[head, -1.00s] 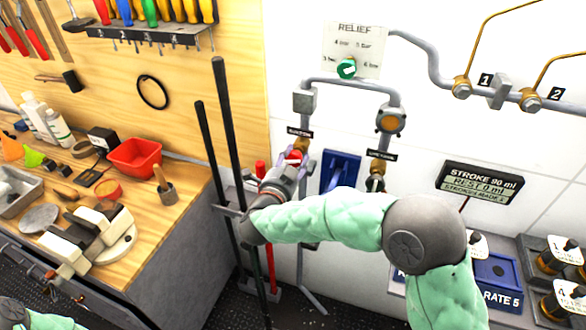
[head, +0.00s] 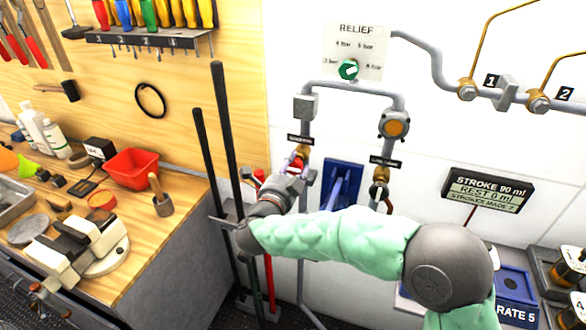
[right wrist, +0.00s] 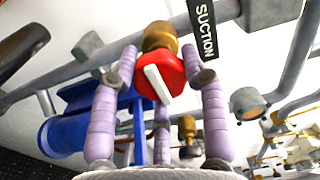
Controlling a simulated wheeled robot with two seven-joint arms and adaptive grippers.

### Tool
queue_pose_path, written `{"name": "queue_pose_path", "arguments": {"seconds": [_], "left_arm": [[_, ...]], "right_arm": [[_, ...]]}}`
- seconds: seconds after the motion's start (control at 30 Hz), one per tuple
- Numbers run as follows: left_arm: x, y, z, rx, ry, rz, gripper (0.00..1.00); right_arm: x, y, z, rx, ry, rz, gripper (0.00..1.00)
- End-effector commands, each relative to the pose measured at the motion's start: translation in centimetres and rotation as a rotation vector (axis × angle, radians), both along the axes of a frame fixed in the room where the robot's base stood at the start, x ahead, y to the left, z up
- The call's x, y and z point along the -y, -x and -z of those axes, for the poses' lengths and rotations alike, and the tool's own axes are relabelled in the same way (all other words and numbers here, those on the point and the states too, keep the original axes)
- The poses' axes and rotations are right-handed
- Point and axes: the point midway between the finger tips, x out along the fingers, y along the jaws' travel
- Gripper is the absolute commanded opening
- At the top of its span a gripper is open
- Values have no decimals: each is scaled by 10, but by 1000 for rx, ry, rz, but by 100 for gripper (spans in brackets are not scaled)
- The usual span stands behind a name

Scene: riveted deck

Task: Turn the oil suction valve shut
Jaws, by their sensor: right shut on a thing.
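The suction valve's red handle (right wrist: 163,76) with a white bar across it sits below a brass fitting in the right wrist view, beside a black SUCTION label (right wrist: 204,30). The white bar lies slanted in that view. My right gripper (right wrist: 160,68) has one lilac finger on each side of the handle and is shut on it. In the head view the handle (head: 297,162) shows just above my right gripper (head: 294,171), under the small label on the left pipe, partly hidden by the gripper. My left gripper is not in view.
A blue pump-like bracket (head: 342,176) stands just right of the valve. A second brass valve (head: 380,182) hangs under the right pipe. Tall dark bars (head: 228,140) stand close on the left, beside the workbench (head: 150,245). A green relief knob (head: 348,69) is above.

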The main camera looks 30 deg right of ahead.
Motion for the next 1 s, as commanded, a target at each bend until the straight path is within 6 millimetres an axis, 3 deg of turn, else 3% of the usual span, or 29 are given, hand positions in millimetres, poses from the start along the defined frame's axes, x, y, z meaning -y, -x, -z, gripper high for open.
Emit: {"name": "queue_pose_path", "arguments": {"seconds": [0.13, 0.17, 0.23, 0.67, 1.0], "left_arm": [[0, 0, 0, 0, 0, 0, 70], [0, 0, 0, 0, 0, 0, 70], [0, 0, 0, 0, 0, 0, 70], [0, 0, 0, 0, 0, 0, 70], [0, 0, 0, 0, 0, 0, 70]], "right_arm": [[3, 1, -4, 9, 0, 8, 13], [3, 1, -4, 9, 0, 8, 52], [2, 1, -4, 8, 0, 7, 70], [-4, 4, -1, 2, 0, 2, 70], [-49, 41, -1, 2, 0, -3, 70]]}}
